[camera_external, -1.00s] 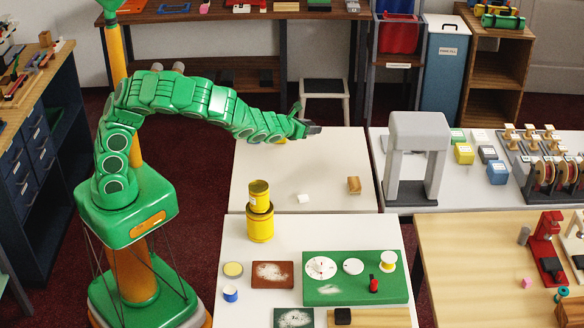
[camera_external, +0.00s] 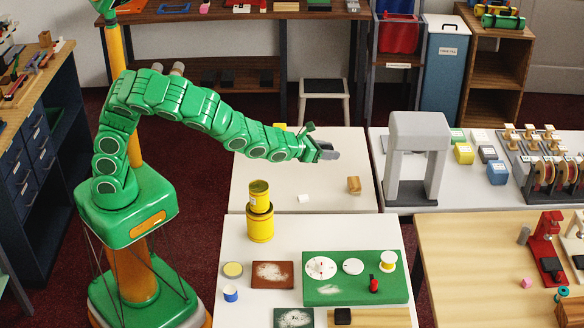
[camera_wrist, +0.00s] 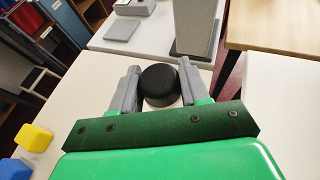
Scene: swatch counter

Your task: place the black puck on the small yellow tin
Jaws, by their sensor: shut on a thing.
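My gripper (camera_external: 328,155) is over the far white table in the external view, its jaws pointing right. In the wrist view my gripper (camera_wrist: 158,72) is shut on the black puck (camera_wrist: 160,87), which sits between the two grey fingers. The puck cannot be made out in the external view. The small yellow tin (camera_external: 259,197) stands upright on top of a wider yellow tin (camera_external: 260,227), at the back left of the near white table. The tins are left of and nearer the camera than my gripper. They do not show in the wrist view.
A grey arch (camera_external: 417,130) stands right of my gripper. A green board (camera_external: 330,293) with dials lies right of the tins. Yellow (camera_wrist: 34,137) and blue blocks (camera_wrist: 14,169) are at lower left in the wrist view.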

